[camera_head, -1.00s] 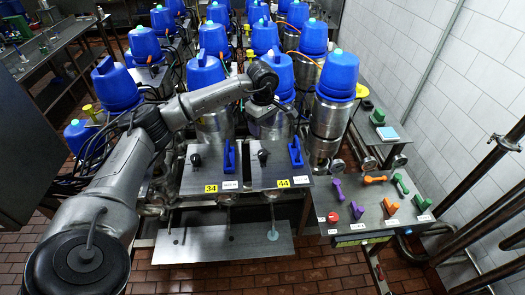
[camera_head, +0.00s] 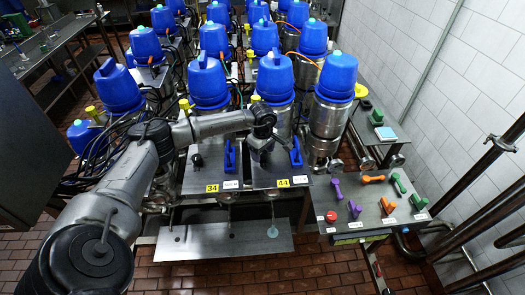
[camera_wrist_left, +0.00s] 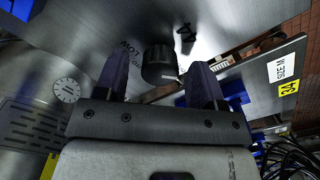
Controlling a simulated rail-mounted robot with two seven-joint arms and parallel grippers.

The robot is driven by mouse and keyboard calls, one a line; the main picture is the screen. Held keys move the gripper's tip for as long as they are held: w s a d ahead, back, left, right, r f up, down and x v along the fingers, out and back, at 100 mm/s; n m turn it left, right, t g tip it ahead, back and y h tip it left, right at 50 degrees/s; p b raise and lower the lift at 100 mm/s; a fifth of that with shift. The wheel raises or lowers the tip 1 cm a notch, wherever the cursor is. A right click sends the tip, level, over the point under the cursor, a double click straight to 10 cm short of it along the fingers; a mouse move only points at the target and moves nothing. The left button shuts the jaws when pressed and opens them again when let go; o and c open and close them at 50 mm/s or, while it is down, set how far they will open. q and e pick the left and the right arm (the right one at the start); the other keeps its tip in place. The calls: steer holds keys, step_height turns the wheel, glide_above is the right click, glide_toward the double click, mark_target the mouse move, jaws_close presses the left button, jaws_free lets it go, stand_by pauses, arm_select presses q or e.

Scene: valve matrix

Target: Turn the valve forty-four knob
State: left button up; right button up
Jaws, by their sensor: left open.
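The valve forty-four panel (camera_head: 272,172) carries a yellow 44 tag (camera_head: 283,183) on its front edge. My left gripper (camera_head: 261,153) hangs over this panel and hides the knob in the head view. In the left wrist view, a dark round knob (camera_wrist_left: 158,66) shows between the two fingertips of my open gripper (camera_wrist_left: 158,78). The fingers are apart on either side of it; I cannot tell how far down around it they reach. My right gripper is not in view.
Blue handles stand right of the gripper (camera_head: 296,155) and on the 34 panel (camera_head: 230,157). The 34 knob (camera_head: 197,160) sits to the left. Tall blue-capped steel valves (camera_head: 276,75) rise behind. A side table (camera_head: 345,215) with colored handles is at the right.

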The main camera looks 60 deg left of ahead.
arm_select(q)
steer(key=shift+c, duration=0.3)
steer(key=shift+c, duration=0.7)
steer(key=c, duration=0.7)
